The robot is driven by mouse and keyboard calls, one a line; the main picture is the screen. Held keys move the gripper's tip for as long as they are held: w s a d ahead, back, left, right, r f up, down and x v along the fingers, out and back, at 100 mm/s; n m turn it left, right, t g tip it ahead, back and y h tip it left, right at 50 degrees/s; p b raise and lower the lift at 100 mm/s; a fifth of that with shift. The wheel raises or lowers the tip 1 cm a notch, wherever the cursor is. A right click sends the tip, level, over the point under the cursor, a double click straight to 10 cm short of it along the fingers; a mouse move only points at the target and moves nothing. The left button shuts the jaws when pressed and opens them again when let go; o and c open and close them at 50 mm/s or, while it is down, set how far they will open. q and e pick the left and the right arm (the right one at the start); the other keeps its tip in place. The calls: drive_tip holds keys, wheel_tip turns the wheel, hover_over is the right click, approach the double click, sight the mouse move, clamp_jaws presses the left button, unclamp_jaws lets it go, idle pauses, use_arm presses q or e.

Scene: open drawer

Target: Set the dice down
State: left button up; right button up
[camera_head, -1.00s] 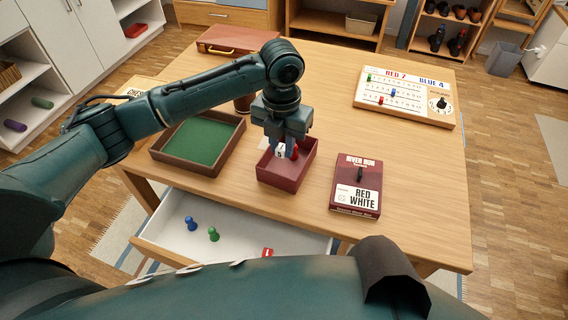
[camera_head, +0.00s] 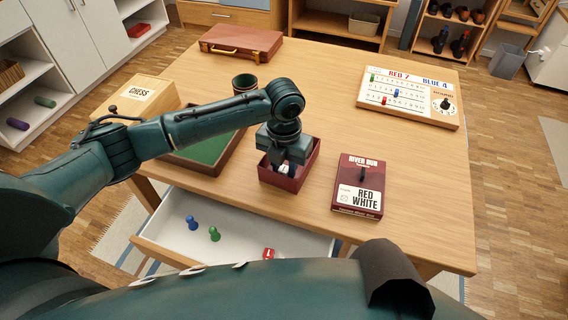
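A small white die (camera_head: 284,168) shows at the fingertips of my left gripper (camera_head: 285,166). The gripper points down into the open dark red box (camera_head: 305,178) on the table, and its fingers look closed on the die. The fingers and box wall hide part of the die, so I cannot tell whether it touches the box floor. A small red piece with a white mark (camera_head: 268,253) lies in the open white drawer (camera_head: 240,222). My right gripper is out of view.
A blue pawn (camera_head: 192,222) and a green pawn (camera_head: 214,233) are in the drawer.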

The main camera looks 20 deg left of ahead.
sight(284, 169)
use_arm(q)
drive_tip(key=shift+o, duration=1.4)
wheel_tip(284, 169, up, 12)
drive_tip(key=p, duration=0.1)
drive_tip(key=shift+r, duration=0.2)
